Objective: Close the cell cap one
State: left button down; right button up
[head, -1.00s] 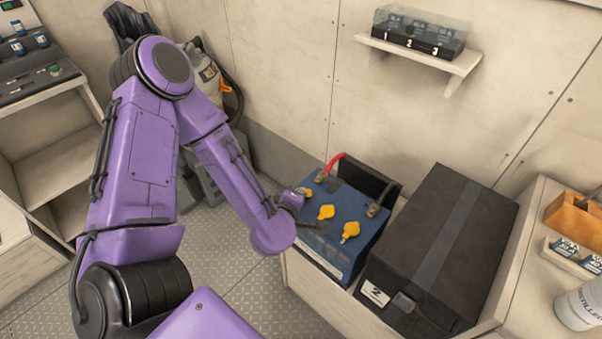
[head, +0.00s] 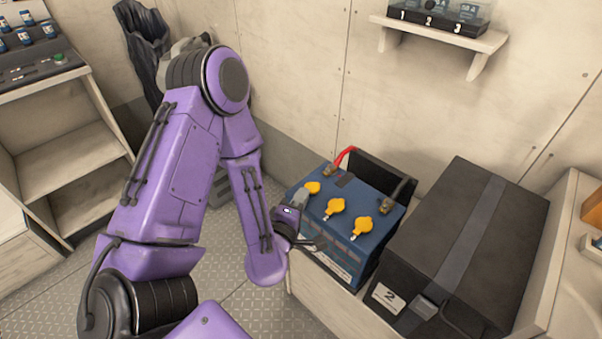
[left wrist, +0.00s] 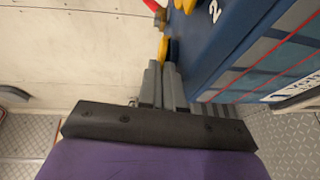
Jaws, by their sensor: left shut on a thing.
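The leftmost yellow cap (head: 312,187), which I take for cell cap one, is at my left gripper (head: 303,194). In the left wrist view, the grey fingers (left wrist: 161,66) are close together, shut on the edge of this yellow cap (left wrist: 163,48). Its number and most of its seat are hidden, so I cannot tell how far it is closed. The middle cap (head: 335,206) and right cap (head: 362,226) are untouched by the gripper. My right gripper is not in view.
A wall shelf (head: 440,38) holds a clear-lidded case. Patterned floor lies open at front left.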

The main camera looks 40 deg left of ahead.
pick_arm(q)
jog(key=shift+a, duration=0.1)
jog(key=c, duration=1.3)
grip_release()
